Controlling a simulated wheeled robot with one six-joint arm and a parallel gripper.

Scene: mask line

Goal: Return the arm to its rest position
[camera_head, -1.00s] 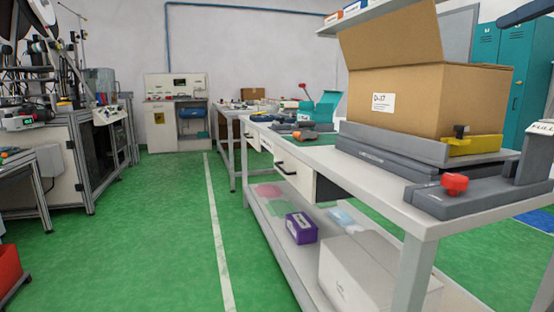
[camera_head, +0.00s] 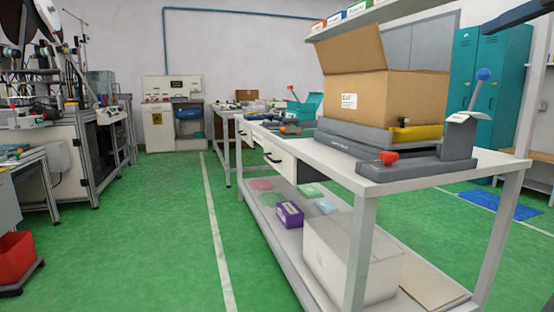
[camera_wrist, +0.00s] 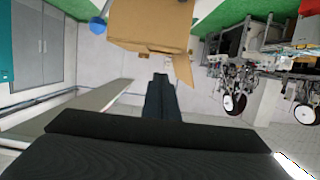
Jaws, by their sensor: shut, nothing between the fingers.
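My gripper (camera_wrist: 161,82) shows in the wrist view as dark fingers pressed together, with nothing between them. It is in free air, apart from the open cardboard box (camera_wrist: 150,24), which shows beyond it near the top of that view. The wrist view is upside down, with green floor at its top edge. In the head view the gripper itself is not visible; a dark arm part of mine (camera_head: 515,22) crosses the top right corner.
The cardboard box (camera_head: 372,98) stands on a grey fixture on the white workbench (camera_head: 345,178). A blue-knobbed lever (camera_head: 483,75) rises at its right end. A white box (camera_head: 350,262) lies on the lower shelf. A red bin (camera_head: 16,258) stands left. Green floor (camera_head: 130,235) is clear between.

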